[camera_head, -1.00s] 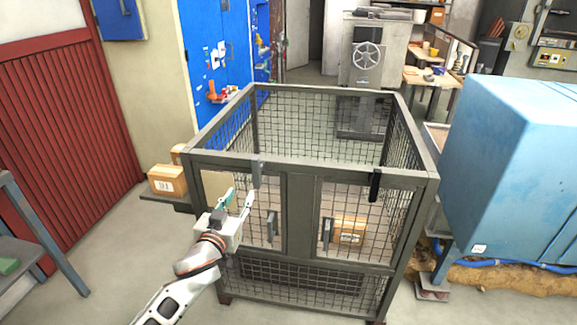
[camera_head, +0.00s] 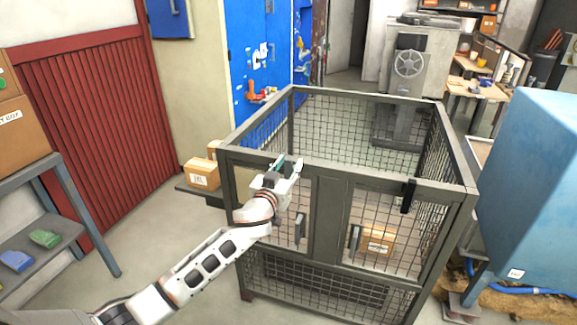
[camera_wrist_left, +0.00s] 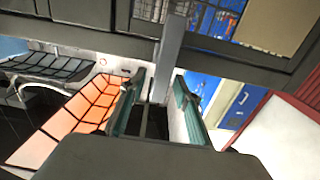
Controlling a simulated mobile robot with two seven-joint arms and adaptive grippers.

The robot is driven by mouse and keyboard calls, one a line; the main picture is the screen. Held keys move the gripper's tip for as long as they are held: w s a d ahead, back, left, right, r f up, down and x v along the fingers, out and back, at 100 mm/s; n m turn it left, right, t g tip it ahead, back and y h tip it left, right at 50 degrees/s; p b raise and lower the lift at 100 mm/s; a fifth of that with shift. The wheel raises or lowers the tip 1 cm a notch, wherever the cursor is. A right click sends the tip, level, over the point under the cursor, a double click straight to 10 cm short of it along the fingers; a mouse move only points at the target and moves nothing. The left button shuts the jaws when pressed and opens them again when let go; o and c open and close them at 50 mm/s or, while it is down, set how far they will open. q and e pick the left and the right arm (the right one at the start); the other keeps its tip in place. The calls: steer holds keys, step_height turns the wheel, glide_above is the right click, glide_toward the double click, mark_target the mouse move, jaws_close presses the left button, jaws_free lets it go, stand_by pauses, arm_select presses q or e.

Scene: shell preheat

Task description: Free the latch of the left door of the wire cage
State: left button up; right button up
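The wire cage (camera_head: 330,173) stands in the middle of the head view. Its left door (camera_head: 321,220) has a grey handle (camera_head: 300,229) and looks closed. My left gripper (camera_head: 287,164) is at the cage's front top rail, above the left door, and covers that door's latch in the head view. In the left wrist view the latch is a grey bar (camera_wrist_left: 170,48) across the dark rail. Its lower end lies between the two fingers of my left gripper (camera_wrist_left: 160,103), which are apart. I cannot tell whether they touch it. My right gripper is out of view.
The right door has a black latch (camera_head: 408,195) and a handle (camera_head: 355,239). A cardboard box (camera_head: 376,240) is inside the cage. A blue machine (camera_head: 535,190) stands close on the right. A shelf (camera_head: 85,225) stands at the left, with bare floor before the cage.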

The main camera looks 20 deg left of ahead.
arm_select(q)
steer(key=shift+c, duration=0.4)
jaws_close()
steer(key=shift+d+m, duration=0.1)
steer(key=shift+m, duration=0.2)
steer(key=m, duration=0.1)
steer(key=m+p, duration=0.1)
steer(key=shift+d+m, duration=0.4)
steer(key=f+m, duration=0.1)
steer(key=m, duration=0.4)
steer(key=d+f+m, duration=0.1)
steer(key=m, duration=0.3)
steer(key=d+f+m+p, duration=0.1)
steer(key=m, duration=0.4)
steer(key=shift+d+f+m, duration=0.15)
steer(key=shift+m, duration=0.15)
